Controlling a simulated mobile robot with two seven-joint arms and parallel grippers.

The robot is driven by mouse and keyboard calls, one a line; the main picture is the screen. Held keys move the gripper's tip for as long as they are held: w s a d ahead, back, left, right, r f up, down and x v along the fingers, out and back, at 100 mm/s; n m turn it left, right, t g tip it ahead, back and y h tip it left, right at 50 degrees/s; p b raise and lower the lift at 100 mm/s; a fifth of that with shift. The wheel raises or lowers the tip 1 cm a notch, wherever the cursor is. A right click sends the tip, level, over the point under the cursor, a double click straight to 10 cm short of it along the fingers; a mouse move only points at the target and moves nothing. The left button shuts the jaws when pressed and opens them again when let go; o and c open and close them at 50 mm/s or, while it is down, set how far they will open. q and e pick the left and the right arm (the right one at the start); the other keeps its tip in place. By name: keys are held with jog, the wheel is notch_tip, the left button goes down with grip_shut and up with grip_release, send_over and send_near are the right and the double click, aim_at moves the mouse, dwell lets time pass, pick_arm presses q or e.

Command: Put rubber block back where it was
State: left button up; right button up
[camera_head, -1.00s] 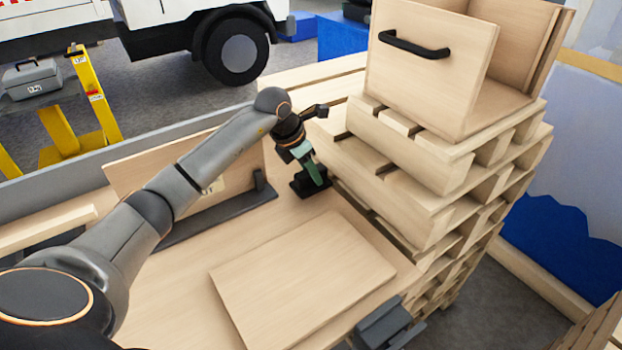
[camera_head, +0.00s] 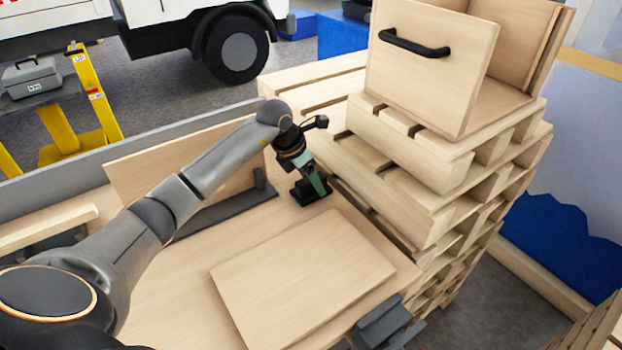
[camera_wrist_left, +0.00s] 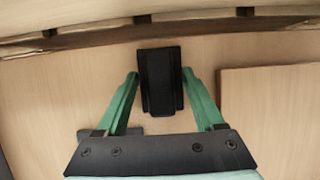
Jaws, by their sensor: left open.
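A black block-like piece (camera_wrist_left: 160,82), which looks like the rubber block, is on the wooden bench near the pallet stack. It also shows in the head view (camera_head: 307,195), partly covered by my gripper. In the left wrist view my left gripper (camera_wrist_left: 161,73) is open, with one green finger on each side of the black piece and gaps between. In the head view the left gripper (camera_head: 317,184) points down at it. I cannot tell how high the fingertips are above the bench. I do not see my right gripper.
A flat wooden board (camera_head: 300,275) lies on the bench in front of the gripper. Stacked pallets (camera_head: 400,195) rise close on the right, carrying a wooden box with a black handle (camera_head: 414,45). An upright wooden panel (camera_head: 140,175) stands behind my arm. A grey device (camera_head: 383,324) is at the front edge.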

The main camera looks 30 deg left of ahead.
pick_arm(q)
jog(key=v, duration=1.2)
jog(key=shift+r, duration=0.15)
